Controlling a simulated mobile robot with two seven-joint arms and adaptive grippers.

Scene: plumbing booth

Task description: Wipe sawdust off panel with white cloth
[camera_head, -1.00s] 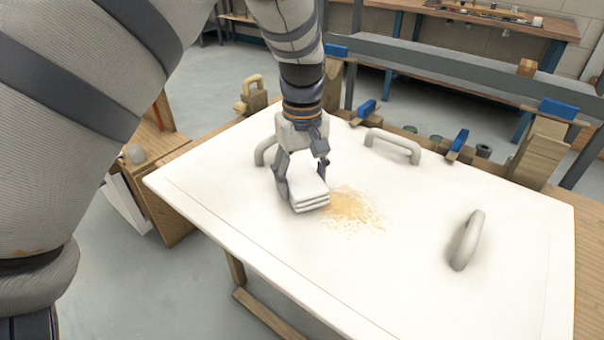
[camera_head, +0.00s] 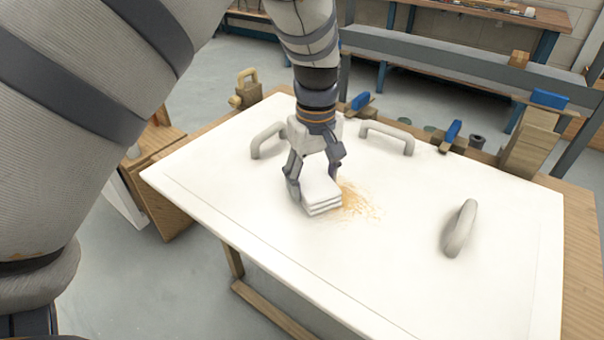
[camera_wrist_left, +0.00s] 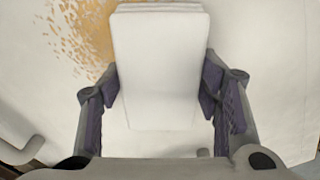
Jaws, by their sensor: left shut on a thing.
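My left gripper (camera_head: 316,180) is shut on a folded white cloth (camera_head: 321,196), low at the surface of the white panel (camera_head: 400,285). The cloth also shows between the two fingers in the left wrist view (camera_wrist_left: 160,65). A patch of orange-brown sawdust (camera_head: 360,203) lies on the panel just right of the cloth, which borders its left edge. In the left wrist view the sawdust (camera_wrist_left: 88,32) lies beyond and left of the cloth. Whether the cloth covers some sawdust is hidden. My right gripper does not show.
Grey handles stand on the panel: one at left (camera_head: 268,141), one at the back (camera_head: 388,138), one at right (camera_head: 460,229). Blue-topped clamps (camera_head: 452,132) and a wooden block stack (camera_head: 530,140) line the bench's back edge. The front of the panel is clear.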

